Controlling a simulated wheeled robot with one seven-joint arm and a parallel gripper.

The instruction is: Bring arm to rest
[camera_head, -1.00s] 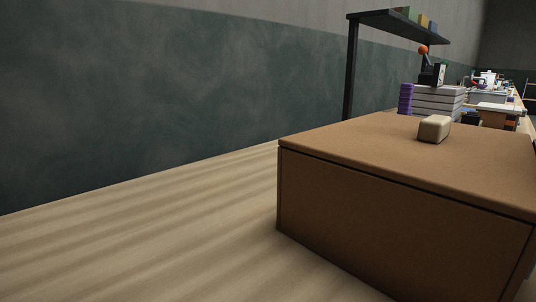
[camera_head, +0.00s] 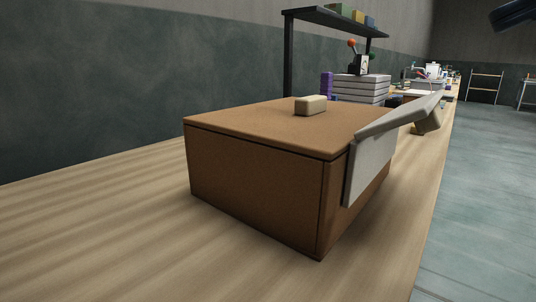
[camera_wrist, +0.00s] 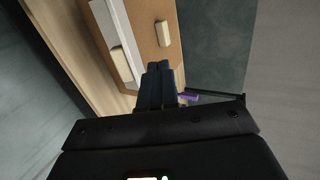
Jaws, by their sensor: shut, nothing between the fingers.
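My gripper (camera_wrist: 158,82) shows in the wrist view with its two dark fingers together and nothing between them. It is in the air, with the brown box (camera_wrist: 147,28) beyond the fingertips and no contact visible. In the head view a dark part, probably of my arm, shows at the top right corner; the fingers cannot be made out there.
The brown box (camera_head: 255,170) stands on a wooden bench (camera_head: 90,235), with a beige block (camera_head: 311,105) on its lid. A grey bent panel (camera_head: 370,165) is at its right side. A dark shelf (camera_head: 335,20) stands behind. Open floor (camera_head: 490,190) lies right.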

